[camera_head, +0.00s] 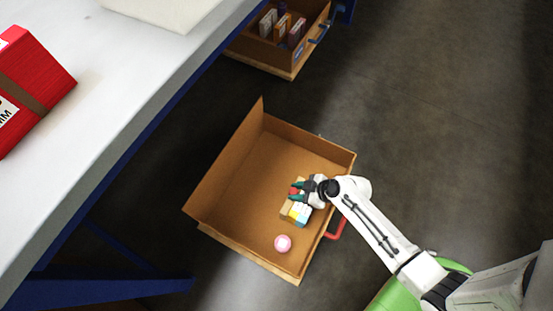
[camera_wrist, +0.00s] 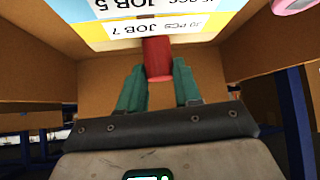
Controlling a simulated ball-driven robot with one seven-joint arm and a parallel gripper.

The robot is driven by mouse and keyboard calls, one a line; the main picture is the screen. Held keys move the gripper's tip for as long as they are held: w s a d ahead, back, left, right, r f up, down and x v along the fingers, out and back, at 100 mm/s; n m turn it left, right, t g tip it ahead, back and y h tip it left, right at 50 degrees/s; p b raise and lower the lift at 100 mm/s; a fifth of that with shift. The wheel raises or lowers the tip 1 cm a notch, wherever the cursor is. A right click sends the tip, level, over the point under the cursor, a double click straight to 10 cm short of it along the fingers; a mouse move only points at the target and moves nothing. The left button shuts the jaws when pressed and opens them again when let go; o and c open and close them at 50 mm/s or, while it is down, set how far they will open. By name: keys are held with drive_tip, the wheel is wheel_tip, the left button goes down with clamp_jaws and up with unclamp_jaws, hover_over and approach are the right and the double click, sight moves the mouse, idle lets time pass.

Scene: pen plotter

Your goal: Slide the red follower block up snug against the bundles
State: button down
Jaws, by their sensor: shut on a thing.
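The red follower block (camera_wrist: 157,58) is between the green fingers of my gripper (camera_wrist: 158,82) in the wrist view, and the gripper is shut on it. In the head view, my gripper (camera_head: 298,191) is low inside the open drawer, and only a little of the red block (camera_head: 293,191) shows. The bundles (camera_head: 298,212) stand in a short row just below the gripper in that view. In the wrist view, the bundle labelled JOB 7 (camera_wrist: 125,29) is directly beyond the block, with a blue-labelled JOB 5 bundle (camera_wrist: 150,5) behind it. I cannot tell whether block and bundle touch.
The open brown drawer (camera_head: 225,185) has walls around the work and a red handle (camera_head: 337,228). A pink round object (camera_head: 283,243) lies near its lower corner. The drawer floor left of the gripper is bare. A white table (camera_head: 110,75) is at the left.

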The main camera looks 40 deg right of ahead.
drive_tip(key=shift+s+d, duration=0.25)
drive_tip(key=shift+s, duration=0.55)
drive_tip(key=shift+s+d, duration=0.2)
drive_tip(key=shift+s, duration=0.55)
drive_tip(key=shift+s+d, duration=0.25)
drive_tip(key=shift+s, duration=0.55)
drive_tip(key=c, duration=1.1)
unclamp_jaws()
drive_tip(key=shift+o, duration=0.2)
drive_tip(key=shift+r, duration=0.1)
drive_tip(key=p+v, duration=0.2)
drive_tip(key=v, duration=0.8)
drive_tip(key=shift+s+d+r+p, duration=0.15)
drive_tip(key=shift+s+p, duration=0.1)
drive_tip(key=shift+p, duration=0.15)
drive_tip(key=shift+o, duration=0.5)
